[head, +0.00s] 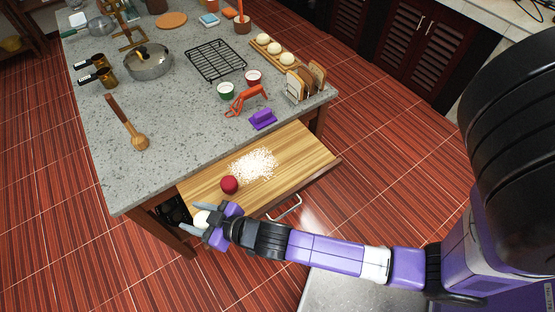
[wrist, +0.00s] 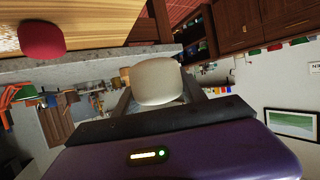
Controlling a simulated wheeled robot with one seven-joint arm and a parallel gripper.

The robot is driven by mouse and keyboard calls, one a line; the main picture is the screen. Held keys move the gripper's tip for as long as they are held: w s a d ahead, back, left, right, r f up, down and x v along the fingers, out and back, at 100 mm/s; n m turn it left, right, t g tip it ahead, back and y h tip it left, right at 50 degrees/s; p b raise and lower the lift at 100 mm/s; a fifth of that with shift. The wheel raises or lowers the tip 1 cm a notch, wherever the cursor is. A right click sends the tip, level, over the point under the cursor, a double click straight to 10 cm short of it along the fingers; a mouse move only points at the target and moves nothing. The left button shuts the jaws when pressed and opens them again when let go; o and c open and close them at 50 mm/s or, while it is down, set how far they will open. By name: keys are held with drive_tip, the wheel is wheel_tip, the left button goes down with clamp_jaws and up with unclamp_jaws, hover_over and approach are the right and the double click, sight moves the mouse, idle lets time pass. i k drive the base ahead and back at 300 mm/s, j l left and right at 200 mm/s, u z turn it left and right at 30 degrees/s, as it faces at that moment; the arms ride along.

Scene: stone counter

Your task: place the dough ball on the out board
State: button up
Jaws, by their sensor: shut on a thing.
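My gripper (head: 208,226) is shut on a white dough ball (head: 201,218). It holds the ball at the left front corner of the pulled-out wooden board, close to the board's edge; the height above it is hard to tell. In the wrist view the dough ball (wrist: 158,82) sits between the two fingers of my gripper (wrist: 160,100). The pulled-out wooden board (head: 300,150) carries a patch of white flour (head: 253,165) and a dark red ball (head: 229,184).
The grey stone counter (head: 185,130) has clear room at its near left. A wooden spoon (head: 138,140), metal bowl (head: 148,62), black cooling rack (head: 216,60), red tool (head: 246,98), purple object (head: 263,119) and toast rack (head: 305,85) stand on it.

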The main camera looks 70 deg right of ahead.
sight(283, 155)
drive_tip(key=k+j+z, duration=0.65)
drive_tip(key=k+z, duration=0.15)
drive_tip(key=j+z, duration=0.3)
drive_tip(key=i+l, duration=0.15)
drive_tip(key=i, duration=0.15)
